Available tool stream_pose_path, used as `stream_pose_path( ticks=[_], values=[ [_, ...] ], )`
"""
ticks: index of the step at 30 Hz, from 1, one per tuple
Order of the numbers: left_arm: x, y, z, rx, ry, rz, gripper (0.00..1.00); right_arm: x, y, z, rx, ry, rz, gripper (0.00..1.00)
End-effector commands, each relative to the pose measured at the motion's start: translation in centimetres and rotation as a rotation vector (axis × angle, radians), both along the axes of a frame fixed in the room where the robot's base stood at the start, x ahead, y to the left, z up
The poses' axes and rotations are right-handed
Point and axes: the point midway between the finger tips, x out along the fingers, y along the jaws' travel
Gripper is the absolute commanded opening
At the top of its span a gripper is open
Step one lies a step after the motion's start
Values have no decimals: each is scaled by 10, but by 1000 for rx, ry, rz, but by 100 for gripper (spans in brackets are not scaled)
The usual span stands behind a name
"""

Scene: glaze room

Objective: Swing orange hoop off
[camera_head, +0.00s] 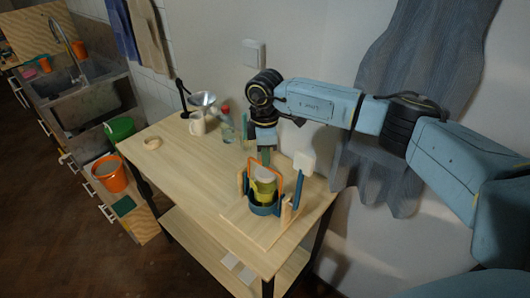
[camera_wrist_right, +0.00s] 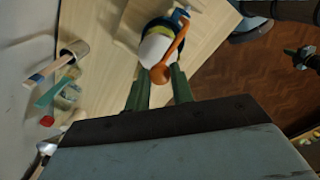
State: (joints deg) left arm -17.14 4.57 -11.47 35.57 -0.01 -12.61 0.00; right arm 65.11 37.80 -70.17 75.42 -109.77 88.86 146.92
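The orange hoop (camera_head: 279,183) stands over a blue round holder (camera_head: 264,209) on a wooden board (camera_head: 245,222). A jar with a pale top and yellow-green body (camera_head: 265,184) stands inside the hoop. My right gripper (camera_head: 265,160) points down just above the hoop's top. In the right wrist view the hoop (camera_wrist_right: 179,44) runs to a rounded orange end near the green fingertips (camera_wrist_right: 159,76). The fingers stand apart; contact with the hoop cannot be told. My left gripper is out of view.
Blue uprights, one with a white square head (camera_head: 304,162), stand right beside the holder. The table's left front is clear.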

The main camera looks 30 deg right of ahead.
Motion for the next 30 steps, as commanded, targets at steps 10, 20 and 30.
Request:
stream_pose_path(
  ticks=[10,20,30],
  values=[
    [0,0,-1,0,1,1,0,1,-1,0,7,0,-1,0],
    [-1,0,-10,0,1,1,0,8,-17,-3,128,50,-6,0],
    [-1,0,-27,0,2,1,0,19,-42,-11,330,132,-5,0]
  ],
)
